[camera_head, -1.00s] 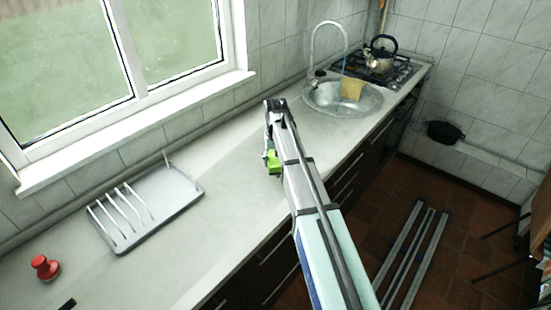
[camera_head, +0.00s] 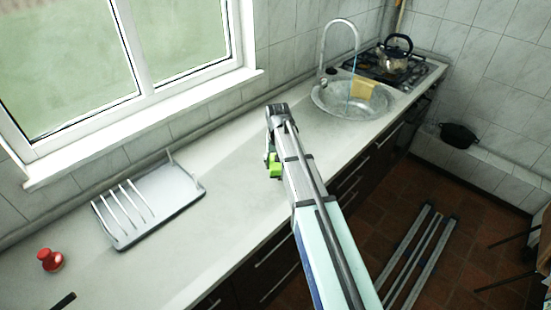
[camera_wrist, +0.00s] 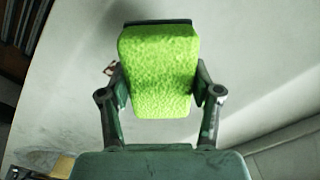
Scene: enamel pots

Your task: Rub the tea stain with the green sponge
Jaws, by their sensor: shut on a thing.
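The green sponge (camera_wrist: 158,55) is clamped between the two fingers of my gripper (camera_wrist: 160,88) in the wrist view, with a dark layer along its far edge. In the head view the sponge (camera_head: 275,168) shows as a small green patch below the end of my arm, over the middle of the counter. I cannot tell whether it touches the counter. A small brownish mark (camera_wrist: 110,68) shows on the pale surface beside the left finger, partly hidden by it; it may be the tea stain. No stain is clear in the head view.
A dish rack (camera_head: 182,195) and a red knobbed object (camera_head: 50,260) stand on the counter to the left. A sink (camera_head: 330,102) with a yellow cloth (camera_head: 362,88) and a kettle (camera_head: 394,60) on the stove lie to the right. The counter (camera_head: 170,255) around the gripper is clear.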

